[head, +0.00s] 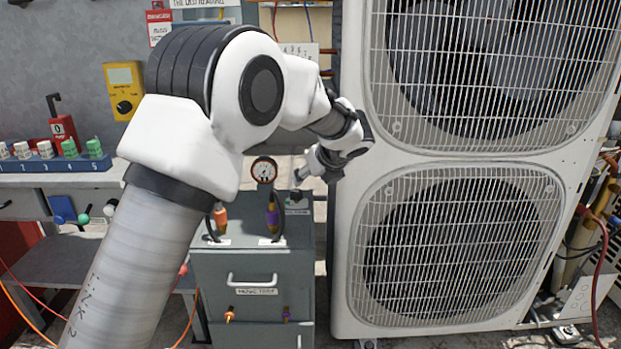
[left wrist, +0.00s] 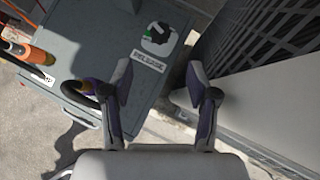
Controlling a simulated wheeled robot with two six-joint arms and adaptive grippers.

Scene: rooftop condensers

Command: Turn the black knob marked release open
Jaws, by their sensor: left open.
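The black knob (left wrist: 159,36) sits on a pale round plate on top of a grey cabinet, with a green mark at its left side. A label reading RELEASE (left wrist: 149,62) lies just in front of it. In the head view the knob (head: 294,196) shows small at the cabinet top's right side. My left gripper (left wrist: 158,82) is open and empty, its two fingers apart, with the knob beyond the fingertips and not touched. In the head view my left arm hides part of the surroundings. My right gripper is not in view.
The grey cabinet (head: 254,262) carries a gauge (head: 264,170) and hoses with orange and purple fittings. A large white condenser unit (head: 350,230) stands close at the right of the cabinet. A bench (head: 95,180) with a blue numbered rack stands at the left.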

